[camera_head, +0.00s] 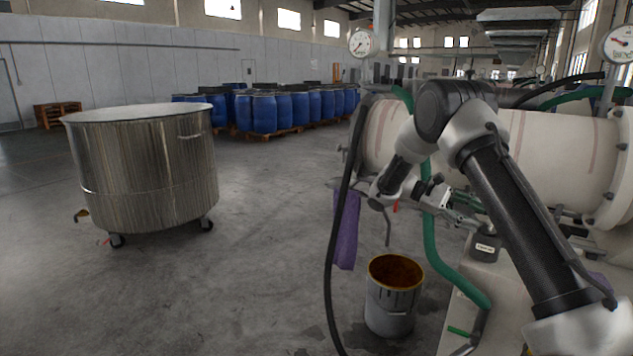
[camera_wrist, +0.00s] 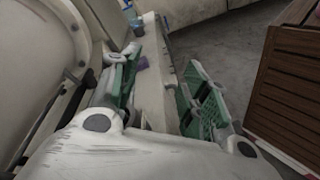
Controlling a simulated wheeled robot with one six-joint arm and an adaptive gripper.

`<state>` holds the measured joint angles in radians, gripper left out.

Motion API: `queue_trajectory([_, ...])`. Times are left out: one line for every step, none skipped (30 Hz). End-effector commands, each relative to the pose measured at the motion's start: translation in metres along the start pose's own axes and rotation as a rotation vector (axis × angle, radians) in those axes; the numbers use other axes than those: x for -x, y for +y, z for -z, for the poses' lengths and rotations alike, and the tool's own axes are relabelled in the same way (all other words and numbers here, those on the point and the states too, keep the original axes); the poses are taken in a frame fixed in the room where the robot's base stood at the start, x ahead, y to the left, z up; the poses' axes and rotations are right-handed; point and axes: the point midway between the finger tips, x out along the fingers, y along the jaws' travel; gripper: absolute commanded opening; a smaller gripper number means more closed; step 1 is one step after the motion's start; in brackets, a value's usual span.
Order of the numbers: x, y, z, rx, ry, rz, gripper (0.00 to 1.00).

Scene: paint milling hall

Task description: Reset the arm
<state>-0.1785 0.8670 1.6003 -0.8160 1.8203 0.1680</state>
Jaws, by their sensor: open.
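My arm (camera_head: 515,215) rises from the lower right, bends at a high elbow and comes down in front of the cream mill cylinder. My gripper (camera_head: 460,212) is at its end, beside the mill and above and to the right of an open bucket. In the wrist view my gripper (camera_wrist: 162,88) is open, with its two green-padded fingers well apart. Nothing is between the pads.
The mill cylinder (camera_head: 550,145) stands close behind my arm. A steel vat (camera_head: 150,175) stands left. Slatted brown wood (camera_wrist: 290,85) shows right. Middle floor is clear.

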Motion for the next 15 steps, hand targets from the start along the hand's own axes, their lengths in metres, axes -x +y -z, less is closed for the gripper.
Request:
queue_trajectory([-0.005,-0.009,0.004,0.021,0.013,0.02,0.46])
queue_trajectory([-0.008,-0.015,0.005,0.036,0.027,0.036,0.46])
queue_trajectory([-0.013,-0.024,0.006,0.056,0.051,0.067,0.46])
queue_trajectory([-0.017,-0.031,0.005,0.07,0.073,0.093,0.46])
queue_trajectory([-0.02,-0.037,0.003,0.08,0.094,0.118,0.46])
queue_trajectory([-0.024,-0.043,0.0,0.09,0.12,0.149,0.46])
queue_trajectory([-0.026,-0.048,-0.003,0.097,0.139,0.173,0.46])
queue_trajectory([-0.028,-0.051,-0.007,0.102,0.158,0.195,0.46])
queue_trajectory([-0.031,-0.056,-0.012,0.106,0.185,0.226,0.46])
queue_trajectory([-0.033,-0.06,-0.016,0.108,0.206,0.251,0.46])
queue_trajectory([-0.035,-0.064,-0.021,0.108,0.229,0.276,0.46])
queue_trajectory([-0.037,-0.069,-0.028,0.107,0.26,0.31,0.46])
queue_trajectory([-0.039,-0.072,-0.035,0.105,0.286,0.339,0.46])
queue_trajectory([-0.041,-0.076,-0.042,0.102,0.314,0.368,0.46])
queue_trajectory([-0.043,-0.081,-0.052,0.095,0.352,0.408,0.46])
